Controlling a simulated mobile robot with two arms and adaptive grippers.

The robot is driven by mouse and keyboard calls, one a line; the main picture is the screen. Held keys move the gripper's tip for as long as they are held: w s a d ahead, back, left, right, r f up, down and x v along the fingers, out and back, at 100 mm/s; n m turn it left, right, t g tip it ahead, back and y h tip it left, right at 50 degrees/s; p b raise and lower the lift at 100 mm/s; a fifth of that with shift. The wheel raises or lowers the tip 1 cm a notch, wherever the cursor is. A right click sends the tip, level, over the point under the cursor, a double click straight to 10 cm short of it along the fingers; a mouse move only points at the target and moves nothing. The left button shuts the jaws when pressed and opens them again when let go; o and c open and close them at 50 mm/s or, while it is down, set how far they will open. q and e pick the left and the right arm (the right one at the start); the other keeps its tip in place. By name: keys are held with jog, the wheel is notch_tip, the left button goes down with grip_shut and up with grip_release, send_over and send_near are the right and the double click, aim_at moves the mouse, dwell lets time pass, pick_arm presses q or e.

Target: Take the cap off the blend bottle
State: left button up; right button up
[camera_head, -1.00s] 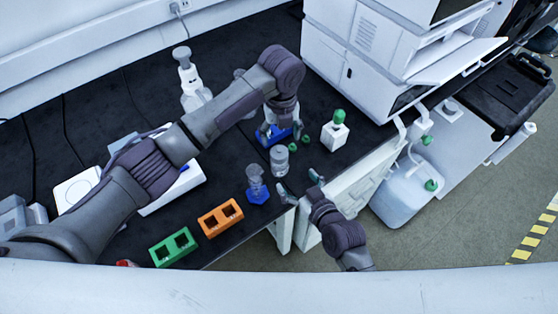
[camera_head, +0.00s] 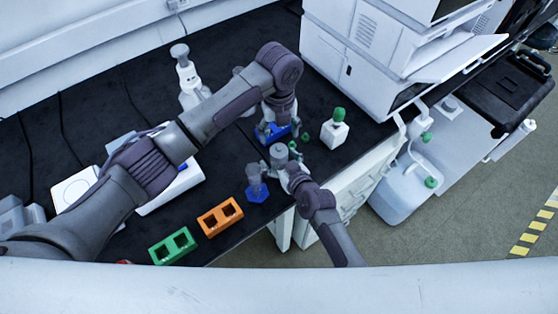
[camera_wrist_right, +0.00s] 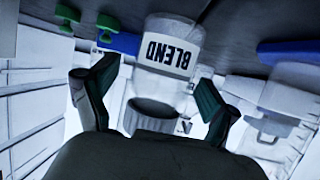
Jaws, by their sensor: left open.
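The blend bottle (camera_head: 279,152) stands on the dark bench near its front edge, a small pale bottle with a grey top. In the right wrist view the bottle (camera_wrist_right: 175,25) appears upside down, its BLEND label facing me and its ribbed grey cap (camera_wrist_right: 150,116) on the near end. My right gripper (camera_wrist_right: 155,100) is open, one dark green finger on each side of the cap, with gaps visible. In the head view my right gripper (camera_head: 284,168) is close against the bottle's front right. My left gripper (camera_head: 272,133) is open behind the bottle, over a blue rack (camera_head: 280,136).
Small green caps (camera_head: 305,137) lie near the bottle. A white bottle with a green cap (camera_head: 334,132) stands to the right. A clear vessel on a blue base (camera_head: 257,190) stands front left, beside orange (camera_head: 219,216) and green (camera_head: 172,245) racks. White instruments (camera_head: 350,60) rise behind.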

aim_at(279, 147)
grip_shut()
pick_arm(q)
jog(key=shift+o, duration=1)
jog(key=n, duration=0.2)
jog(key=r+n, duration=0.1)
jog(key=n, duration=0.3)
jog(key=r+n, duration=0.1)
jog(key=n, duration=0.2)
jog(key=shift+r, duration=0.2)
jog(key=n, duration=0.8)
jog(key=shift+r, duration=0.3)
notch_tip(279, 147, down, 11)
jog(key=shift+r, duration=0.1)
